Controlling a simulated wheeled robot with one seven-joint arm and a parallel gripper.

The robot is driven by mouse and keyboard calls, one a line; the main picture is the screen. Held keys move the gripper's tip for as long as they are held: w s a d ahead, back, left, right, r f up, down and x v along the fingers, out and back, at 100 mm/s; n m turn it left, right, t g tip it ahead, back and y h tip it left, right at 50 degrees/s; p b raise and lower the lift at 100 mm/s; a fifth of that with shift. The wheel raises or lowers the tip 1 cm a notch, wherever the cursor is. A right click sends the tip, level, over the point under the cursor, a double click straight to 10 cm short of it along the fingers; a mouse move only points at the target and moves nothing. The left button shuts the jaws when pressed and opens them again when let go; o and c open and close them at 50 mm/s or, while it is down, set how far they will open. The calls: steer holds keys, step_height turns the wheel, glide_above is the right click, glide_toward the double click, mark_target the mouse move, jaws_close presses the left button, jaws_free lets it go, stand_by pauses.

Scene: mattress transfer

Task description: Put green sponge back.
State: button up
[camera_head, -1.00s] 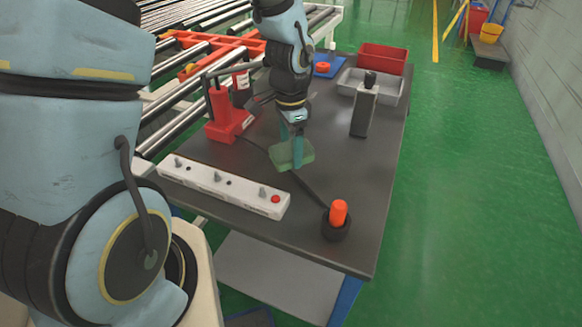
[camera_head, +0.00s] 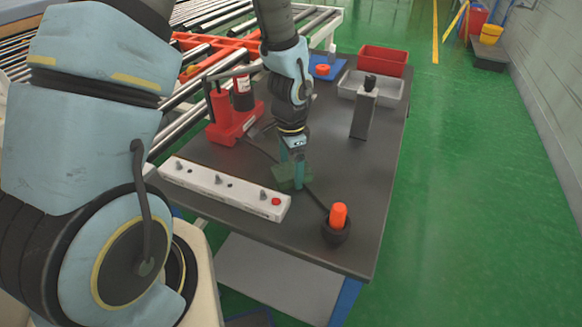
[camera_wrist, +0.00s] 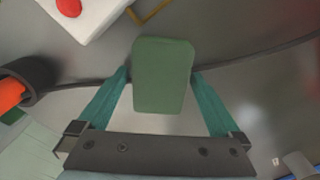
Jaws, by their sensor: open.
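The green sponge (camera_head: 284,184) lies on the dark tabletop (camera_head: 345,225), just behind the right part of the white switch strip. My gripper (camera_head: 295,176) points down over it, with its teal fingers at the sponge. In the wrist view the sponge (camera_wrist: 163,78) sits between the two fingertips of my gripper (camera_wrist: 160,74), which is open. The tips lie close along the sponge's sides; whether they touch it is hard to tell. In the head view the fingers hide part of the sponge.
The white switch strip (camera_head: 215,187) with a red button lies in front. An orange-topped item in a black holder (camera_head: 336,229) stands right. A red device (camera_head: 226,123), a grey-black upright box (camera_head: 363,112), a grey tray (camera_head: 390,88) and a red bin (camera_head: 384,58) stand farther back.

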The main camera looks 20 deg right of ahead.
mark_target(291, 170)
step_height(291, 170, up, 12)
steer(key=b, duration=0.2)
steer(key=a+r+n, duration=0.1)
steer(key=a+n, duration=0.7)
steer(key=a, duration=0.4)
steer(key=w+a+r+n+t, duration=0.1)
steer(key=a+r+n, duration=0.1)
steer(key=a+n, duration=0.6)
steer(key=a, duration=0.5)
steer(key=shift+a+r, duration=0.15)
steer(key=shift+r, duration=0.1)
steer(key=shift+w, duration=0.15)
